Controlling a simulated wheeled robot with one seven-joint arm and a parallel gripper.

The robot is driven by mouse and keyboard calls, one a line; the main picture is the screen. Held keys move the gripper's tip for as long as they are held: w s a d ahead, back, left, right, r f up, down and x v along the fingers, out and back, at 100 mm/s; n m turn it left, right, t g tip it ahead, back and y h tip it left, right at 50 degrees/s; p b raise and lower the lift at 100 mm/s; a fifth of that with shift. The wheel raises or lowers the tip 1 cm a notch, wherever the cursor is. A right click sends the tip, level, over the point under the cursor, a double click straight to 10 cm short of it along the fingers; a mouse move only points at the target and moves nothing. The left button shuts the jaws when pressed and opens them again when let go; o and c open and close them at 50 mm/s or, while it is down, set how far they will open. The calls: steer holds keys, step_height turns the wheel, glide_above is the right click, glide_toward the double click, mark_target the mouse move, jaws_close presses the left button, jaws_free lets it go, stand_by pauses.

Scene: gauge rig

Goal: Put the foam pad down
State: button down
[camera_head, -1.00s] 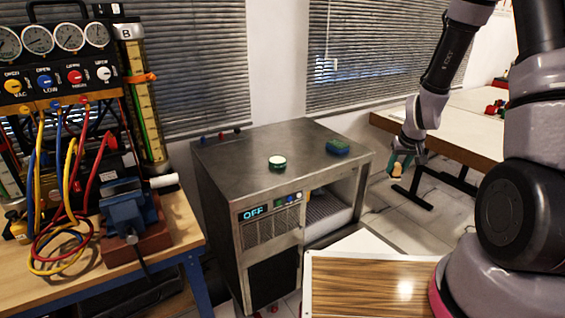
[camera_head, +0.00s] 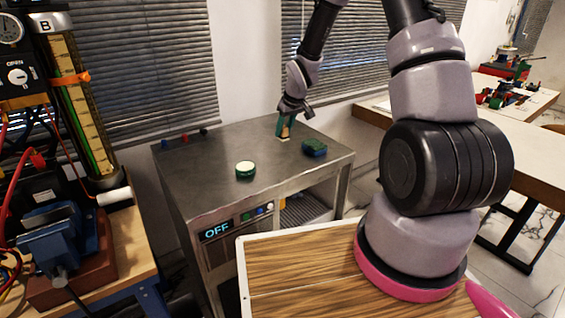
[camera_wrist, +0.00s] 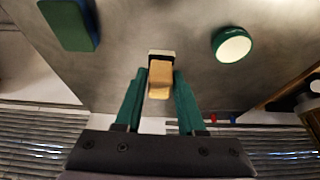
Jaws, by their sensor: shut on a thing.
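The foam pad (camera_wrist: 160,80) is a small tan block with a pale, dark-edged end, held between my green fingers in the wrist view. My gripper (camera_head: 285,128) is shut on it and points down over the back right part of the metal cabinet top (camera_head: 215,165). The pad's pale lower end (camera_head: 284,138) shows just at or above that top in the head view; I cannot tell whether it touches.
A green-and-blue block (camera_head: 314,147) lies to the right of the pad in the head view. A round green tin with a white top (camera_head: 245,170) stands front left. Small coloured knobs (camera_head: 185,138) line the back left edge. Bare metal lies between them.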

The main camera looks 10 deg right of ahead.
step_height(320, 180, down, 10)
steer(key=shift+w+r, duration=0.15)
stand_by(0.3)
steer(key=c, duration=0.5)
jaws_free()
steer(key=shift+f, duration=0.2)
